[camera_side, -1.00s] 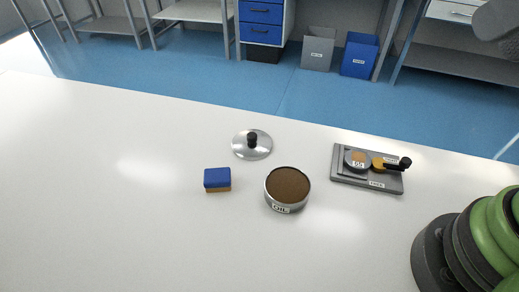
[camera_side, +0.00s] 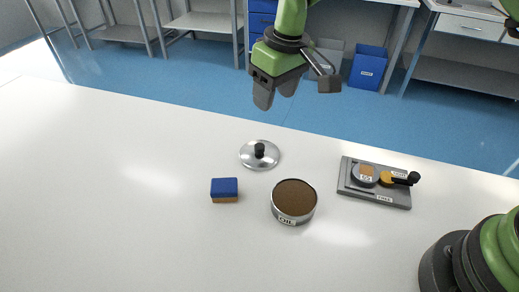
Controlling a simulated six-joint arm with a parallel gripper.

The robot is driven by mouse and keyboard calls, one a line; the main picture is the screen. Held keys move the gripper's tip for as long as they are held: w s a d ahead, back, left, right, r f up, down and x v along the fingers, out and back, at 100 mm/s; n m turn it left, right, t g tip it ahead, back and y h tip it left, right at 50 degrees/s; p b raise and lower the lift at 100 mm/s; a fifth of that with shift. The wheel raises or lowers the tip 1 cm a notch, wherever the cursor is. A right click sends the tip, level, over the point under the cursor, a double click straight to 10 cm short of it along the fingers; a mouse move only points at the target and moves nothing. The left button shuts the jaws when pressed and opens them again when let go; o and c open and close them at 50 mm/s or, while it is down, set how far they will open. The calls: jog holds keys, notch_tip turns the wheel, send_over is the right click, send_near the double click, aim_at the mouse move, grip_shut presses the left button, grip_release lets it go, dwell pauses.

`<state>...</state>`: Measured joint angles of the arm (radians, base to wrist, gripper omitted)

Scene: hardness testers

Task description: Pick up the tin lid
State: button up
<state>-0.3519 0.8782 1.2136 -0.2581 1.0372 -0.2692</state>
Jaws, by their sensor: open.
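The tin lid (camera_side: 260,155) is a shiny silver disc with a black knob, lying flat on the white table. The open tin (camera_side: 294,202) stands in front and to the right of it, filled with something brown and labelled OIL. My gripper (camera_side: 275,101) is open and empty, its two dark fingers pointing down. It appears above the lid in the picture, clear of it and not touching anything.
A blue and orange block (camera_side: 224,190) lies left of the tin. A grey fixture (camera_side: 376,182) with a round piece and a black-handled clamp lies at the right. The left part of the white table (camera_side: 110,200) is clear.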

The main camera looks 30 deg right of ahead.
send_over(260, 145)
jog(key=s, duration=0.1)
jog(key=shift+n, duration=0.4)
jog(key=f, duration=0.8)
jog(key=shift+s+d, duration=0.1)
jog(key=shift+s, duration=0.1)
jog(key=shift+w+f, duration=0.2)
jog(key=shift+f, duration=0.75)
jog(key=shift+w+f, duration=0.25)
jog(key=shift+f, duration=0.7)
jog(key=shift+w+f, duration=0.2)
jog(key=shift+f, duration=0.75)
jog(key=shift+c, duration=0.5)
jog(key=c, duration=0.9)
